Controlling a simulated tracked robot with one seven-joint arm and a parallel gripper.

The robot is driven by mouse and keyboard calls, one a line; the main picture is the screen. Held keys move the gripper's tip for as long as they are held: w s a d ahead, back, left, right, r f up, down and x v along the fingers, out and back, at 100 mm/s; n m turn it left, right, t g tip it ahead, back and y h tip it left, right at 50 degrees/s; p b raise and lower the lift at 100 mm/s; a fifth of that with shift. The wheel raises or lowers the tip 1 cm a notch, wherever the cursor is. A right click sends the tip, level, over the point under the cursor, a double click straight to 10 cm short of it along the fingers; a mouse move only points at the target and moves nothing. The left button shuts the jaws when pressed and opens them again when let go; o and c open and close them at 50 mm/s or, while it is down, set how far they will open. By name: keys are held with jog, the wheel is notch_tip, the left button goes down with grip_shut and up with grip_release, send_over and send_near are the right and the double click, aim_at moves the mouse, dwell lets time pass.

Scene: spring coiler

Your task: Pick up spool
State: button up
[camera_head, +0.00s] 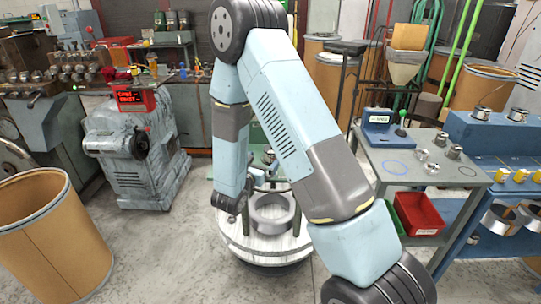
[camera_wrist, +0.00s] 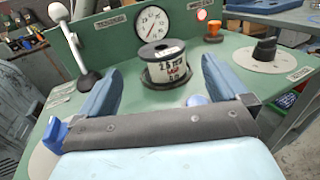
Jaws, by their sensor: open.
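The spool (camera_wrist: 163,62) shows in the wrist view as a dark-rimmed reel with a white label in black and red print. It stands upright on a dark round base on a green panel (camera_wrist: 132,101). My gripper (camera_wrist: 161,72) is open. Its two blue fingers point toward the spool, one to each side of it in the picture, with nothing held between them. The spool appears beyond the fingertips, apart from them. In the head view my arm covers most of the area around the gripper, and I cannot make out the spool there.
Behind the spool is a round dial (camera_wrist: 154,23). A white-headed lever (camera_wrist: 81,49) stands left; an orange button (camera_wrist: 213,31) and black knob (camera_wrist: 265,50) are right. In the head view, a cardboard drum (camera_head: 45,235) stands left and a side table (camera_head: 445,172) right.

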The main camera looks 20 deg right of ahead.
aim_at(269, 153)
jog(key=shift+x, duration=3.95)
jog(key=shift+c, duration=0.5)
jog(key=c, duration=1)
